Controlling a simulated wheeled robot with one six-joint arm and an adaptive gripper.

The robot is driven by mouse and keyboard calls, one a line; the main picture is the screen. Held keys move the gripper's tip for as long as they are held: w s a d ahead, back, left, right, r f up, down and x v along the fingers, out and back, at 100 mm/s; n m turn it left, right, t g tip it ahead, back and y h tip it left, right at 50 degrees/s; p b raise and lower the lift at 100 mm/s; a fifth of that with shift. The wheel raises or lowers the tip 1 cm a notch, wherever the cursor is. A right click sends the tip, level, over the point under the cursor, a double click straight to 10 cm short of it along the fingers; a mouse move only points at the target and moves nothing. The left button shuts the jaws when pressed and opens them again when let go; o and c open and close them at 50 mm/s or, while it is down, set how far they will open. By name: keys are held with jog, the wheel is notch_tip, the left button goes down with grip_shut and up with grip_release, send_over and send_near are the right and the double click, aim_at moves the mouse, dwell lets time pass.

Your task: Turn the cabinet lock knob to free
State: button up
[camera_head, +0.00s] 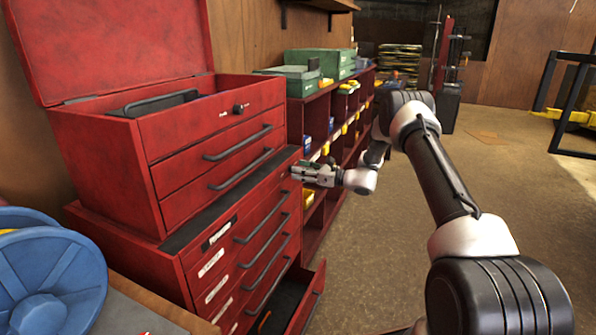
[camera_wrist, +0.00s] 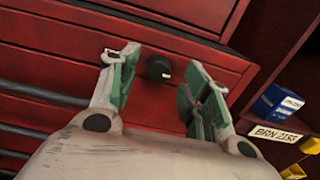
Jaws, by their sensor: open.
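The red lower cabinet (camera_head: 165,272) stands at left with labelled drawers. In the wrist view a small black round knob (camera_wrist: 159,68) with a pale mark sits on the red front (camera_wrist: 60,62), near its right end. My gripper (camera_wrist: 161,75) is open, with one green-padded finger on each side of the knob and a visible gap to both. Whether the fingertips reach as far as the knob's depth I cannot tell. In the head view my gripper (camera_head: 298,173) is at the cabinet's upper right corner, and this knob is hidden there.
A red tool chest (camera_head: 200,190) with a raised lid stands on the cabinet; it has its own black knob (camera_head: 240,109). A bottom drawer (camera_head: 312,300) is pulled out. A red shelf with bins (camera_head: 318,105) adjoins at right. Blue reels (camera_head: 50,275) are at front left. The floor at right is open.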

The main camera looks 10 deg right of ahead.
jog(key=shift+x, duration=0.85)
jog(key=c, duration=1)
jog(key=shift+c, duration=0.2)
jog(key=shift+n, duration=0.3)
jog(key=shift+s+f+n, duration=0.1)
jog(key=shift+f+n, duration=0.05)
jog(key=shift+n, duration=4.15)
jog(key=shift+s+f+n, duration=0.1)
jog(key=shift+n, duration=4.2)
